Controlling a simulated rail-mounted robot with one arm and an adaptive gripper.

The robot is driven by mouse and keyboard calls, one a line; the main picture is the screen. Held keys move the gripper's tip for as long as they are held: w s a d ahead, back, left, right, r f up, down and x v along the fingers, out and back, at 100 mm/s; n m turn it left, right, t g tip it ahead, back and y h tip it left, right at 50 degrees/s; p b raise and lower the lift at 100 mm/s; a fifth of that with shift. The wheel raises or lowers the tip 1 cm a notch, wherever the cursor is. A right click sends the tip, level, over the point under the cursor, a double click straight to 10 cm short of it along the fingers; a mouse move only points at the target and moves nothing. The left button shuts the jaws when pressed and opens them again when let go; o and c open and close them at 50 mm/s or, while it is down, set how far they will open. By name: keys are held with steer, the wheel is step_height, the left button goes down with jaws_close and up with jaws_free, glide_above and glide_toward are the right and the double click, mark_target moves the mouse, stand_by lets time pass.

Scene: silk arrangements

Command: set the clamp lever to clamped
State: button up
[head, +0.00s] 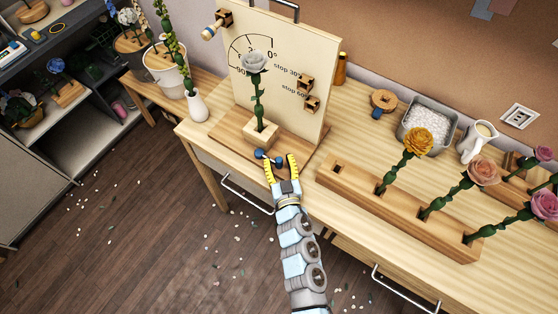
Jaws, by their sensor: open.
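The clamp lever (262,154) is a small dark blue handle with a rounded end, low at the front of a wooden block (262,134). A white rose (254,64) with a green stem stands upright in this block. The block sits on a wooden base in front of a cream board (292,38) marked with an angle dial. My gripper (280,164) has yellow fingertips and is open. Its left finger is close beside the lever; I cannot tell whether they touch. The lever's exact setting is hard to read at this size.
A wooden rack (350,186) with yellow, peach and pink roses stands to the right. Behind it are a metal tin of white pellets (430,122) and a white jug (476,138). A white vase (196,104) stands at the left. The table's front edge lies beneath my arm.

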jaws_close()
steer(key=shift+f, duration=0.1)
steer(key=shift+s+f, duration=0.1)
stand_by(0.3)
